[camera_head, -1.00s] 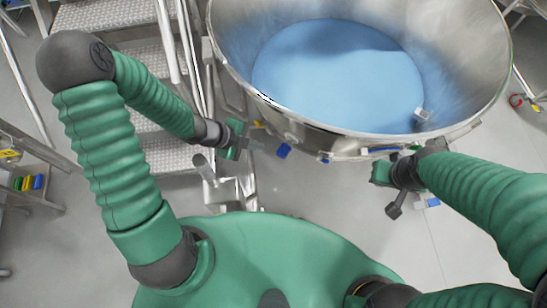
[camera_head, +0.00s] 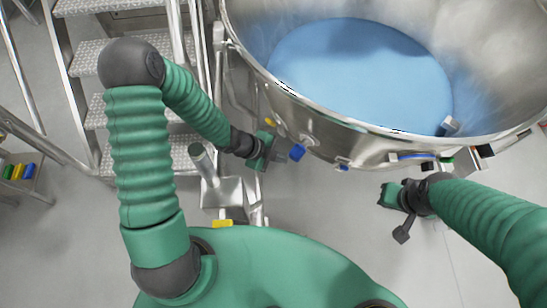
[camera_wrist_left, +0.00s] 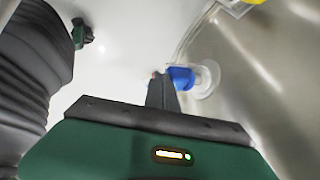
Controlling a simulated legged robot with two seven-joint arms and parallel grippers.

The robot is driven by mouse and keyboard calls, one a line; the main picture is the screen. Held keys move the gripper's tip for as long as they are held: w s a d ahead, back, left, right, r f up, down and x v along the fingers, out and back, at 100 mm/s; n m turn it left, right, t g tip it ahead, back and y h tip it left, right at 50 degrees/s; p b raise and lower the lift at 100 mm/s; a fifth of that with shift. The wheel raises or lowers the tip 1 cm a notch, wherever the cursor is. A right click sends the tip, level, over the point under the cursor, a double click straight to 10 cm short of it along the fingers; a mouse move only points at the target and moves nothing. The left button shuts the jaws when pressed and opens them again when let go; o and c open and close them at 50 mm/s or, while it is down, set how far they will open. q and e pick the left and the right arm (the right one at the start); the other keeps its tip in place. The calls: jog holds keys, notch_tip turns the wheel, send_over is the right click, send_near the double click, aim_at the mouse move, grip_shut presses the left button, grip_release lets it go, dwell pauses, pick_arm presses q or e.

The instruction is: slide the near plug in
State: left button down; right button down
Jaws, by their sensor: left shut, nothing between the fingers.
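The near plug looks like a small blue piece (camera_head: 297,152) low on the near side of the steel vessel. In the left wrist view the blue plug (camera_wrist_left: 182,77) sits against a clear round fitting (camera_wrist_left: 206,79) on the vessel wall. My left gripper (camera_head: 280,157) is shut and empty just left of the plug. In the wrist view its fingers (camera_wrist_left: 160,91) are close beside the plug, partly overlapping it; I cannot tell if they touch. My right gripper (camera_head: 386,195) is below the vessel at right; its finger gap is unclear.
The large steel vessel (camera_head: 300,108) with a blue inside fills the upper right. Metal steps (camera_head: 118,65) stand at left. A grey post on a steel base (camera_head: 222,192) is below my left forearm. Open floor (camera_head: 325,205) lies between my arms.

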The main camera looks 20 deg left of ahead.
aim_at(292, 150)
pick_arm(q)
jog(key=shift+w+d+f, duration=0.2)
jog(key=shift+d+f, duration=0.3)
jog(key=shift+d, duration=0.15)
jog(key=w+p, duration=0.2)
jog(key=w, duration=0.1)
jog(key=shift+w+d+r, duration=0.2)
jog(key=shift+d, duration=0.15)
jog(key=shift+w+f, duration=0.15)
